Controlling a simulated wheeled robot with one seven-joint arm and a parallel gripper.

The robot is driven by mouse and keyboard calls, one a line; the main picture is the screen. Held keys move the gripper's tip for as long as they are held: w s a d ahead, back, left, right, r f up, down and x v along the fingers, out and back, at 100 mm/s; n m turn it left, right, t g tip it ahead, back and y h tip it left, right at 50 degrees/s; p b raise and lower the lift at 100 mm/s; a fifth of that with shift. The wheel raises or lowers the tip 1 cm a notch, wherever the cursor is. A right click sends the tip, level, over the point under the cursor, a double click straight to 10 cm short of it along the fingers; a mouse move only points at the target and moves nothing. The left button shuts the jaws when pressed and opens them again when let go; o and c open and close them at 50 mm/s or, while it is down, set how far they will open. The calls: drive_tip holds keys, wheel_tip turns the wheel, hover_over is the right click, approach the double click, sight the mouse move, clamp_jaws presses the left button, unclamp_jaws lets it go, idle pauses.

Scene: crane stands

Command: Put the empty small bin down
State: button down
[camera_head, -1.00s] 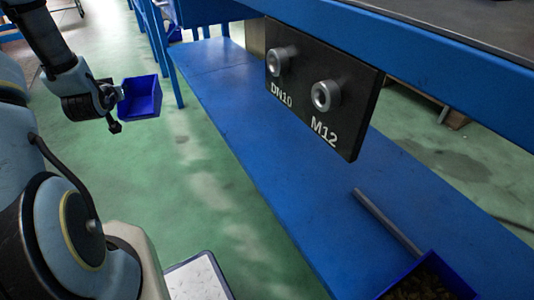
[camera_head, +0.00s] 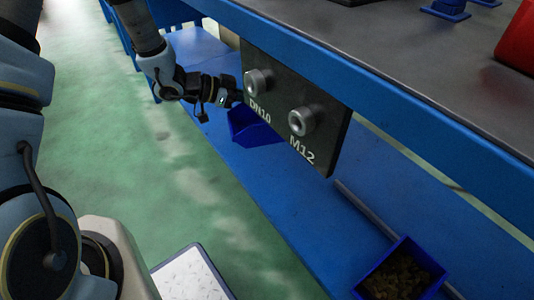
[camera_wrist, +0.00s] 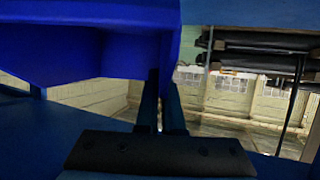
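The small blue bin (camera_head: 252,128) hangs in my gripper (camera_head: 234,98), above the blue lower shelf (camera_head: 285,190) of the bench. The part of its inside that shows holds nothing. The black plate with the DN10 and M12 studs hides part of its right side. In the wrist view the bin (camera_wrist: 80,50) fills the upper left, and the fingers of my gripper (camera_wrist: 163,95) are close together at its wall. The gap between the bin's underside and the shelf is hard to judge.
The black plate (camera_head: 325,150) hangs from the bench's blue front edge, close to the bin. A second blue bin (camera_head: 411,247) with brownish small parts stands on the shelf at lower right. A grey bar (camera_head: 362,208) lies on the shelf. The shelf's middle is bare.

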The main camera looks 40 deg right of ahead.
drive_tip(key=f, duration=0.1)
drive_tip(key=f+b, duration=0.1)
drive_tip(key=f, duration=0.3)
drive_tip(key=shift+s+f, duration=0.25)
drive_tip(key=shift+s, duration=0.15)
drive_tip(key=shift+f+b, duration=0.65)
drive_tip(key=shift+f, duration=1.6)
drive_tip(key=shift+f, duration=0.1)
drive_tip(key=shift+f, duration=0.1)
drive_tip(key=c, duration=1)
unclamp_jaws()
drive_tip(key=shift+c, duration=0.2)
drive_tip(key=shift+r, duration=0.25)
drive_tip(key=p+v, duration=0.1)
drive_tip(key=v, duration=1.1)
drive_tip(key=shift+w+p, duration=0.2)
drive_tip(key=shift+p, duration=0.2)
